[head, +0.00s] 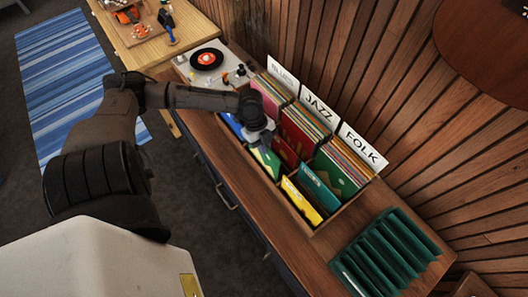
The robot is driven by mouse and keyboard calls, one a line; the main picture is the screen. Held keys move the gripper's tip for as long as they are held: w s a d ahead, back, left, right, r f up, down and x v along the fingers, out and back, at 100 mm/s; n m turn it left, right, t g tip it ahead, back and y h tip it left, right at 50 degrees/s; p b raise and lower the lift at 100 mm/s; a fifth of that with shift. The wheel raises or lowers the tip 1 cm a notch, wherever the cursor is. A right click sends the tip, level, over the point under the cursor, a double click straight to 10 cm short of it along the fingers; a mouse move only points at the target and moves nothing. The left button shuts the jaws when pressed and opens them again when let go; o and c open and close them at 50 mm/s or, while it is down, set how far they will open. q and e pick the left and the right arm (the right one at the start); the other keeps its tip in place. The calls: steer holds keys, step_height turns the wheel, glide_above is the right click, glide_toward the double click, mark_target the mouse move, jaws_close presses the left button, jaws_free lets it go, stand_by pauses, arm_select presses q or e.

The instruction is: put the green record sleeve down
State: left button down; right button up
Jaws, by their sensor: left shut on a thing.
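My left gripper (261,138) is shut on a green record sleeve (266,161), seen from above over the front left part of the record crate (325,226). The sleeve is tilted and partly hidden by the gripper. Whether its lower edge touches the crate floor I cannot tell. A blue sleeve (232,126) stands to its left and a red sleeve (285,152) to its right. A teal sleeve (318,188) and a yellow sleeve (301,203) stand farther right in the front row. My right gripper is not in view.
A turntable (190,70) sits at the left end of the counter. A dark green slotted rack (392,253) lies at right. A slatted wood wall rises behind.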

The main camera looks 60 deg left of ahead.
arm_select(q)
step_height(320, 180, down, 4)
steer(key=shift+r, duration=0.1)
stand_by(0.4)
steer(key=shift+f, duration=0.6)
steer(key=c, duration=1.3)
jaws_free()
